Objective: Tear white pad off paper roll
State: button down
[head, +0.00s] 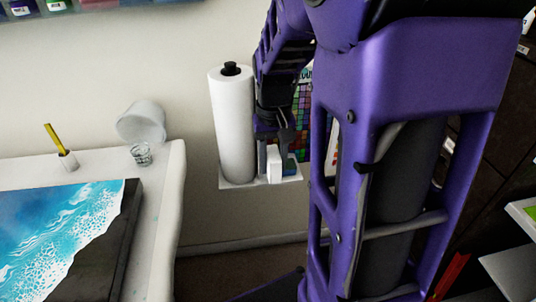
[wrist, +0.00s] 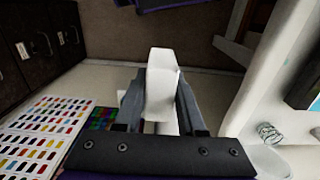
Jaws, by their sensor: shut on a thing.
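The white paper roll (head: 233,128) stands upright on a black-topped holder against the wall. My gripper (head: 274,158) points down just to the right of the roll, low by its foot. It is shut on a small white pad (head: 274,166), which sits between the two grey fingers. In the wrist view the pad (wrist: 161,82) sticks out beyond the fingertips of my gripper (wrist: 160,95). In the head view a gap shows between pad and roll, but I cannot tell whether any paper still joins them.
The roll stands on a small white shelf (head: 236,184), with a blue-green item (head: 291,164) beside the pad. Left is a white table (head: 165,215) with a blue wave panel (head: 65,235), a clear cup (head: 141,153) and a tipped white tub (head: 142,120). Dark drawers (wrist: 45,45) show in the wrist view.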

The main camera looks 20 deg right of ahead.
aim_at(276, 163)
jog(key=shift+s+a+r, duration=0.2)
jog(key=shift+s+a, duration=0.05)
jog(key=shift+s, duration=0.5)
jog(key=shift+s+a+r, duration=0.2)
jog(key=shift+s, duration=0.55)
jog(key=shift+r, duration=2)
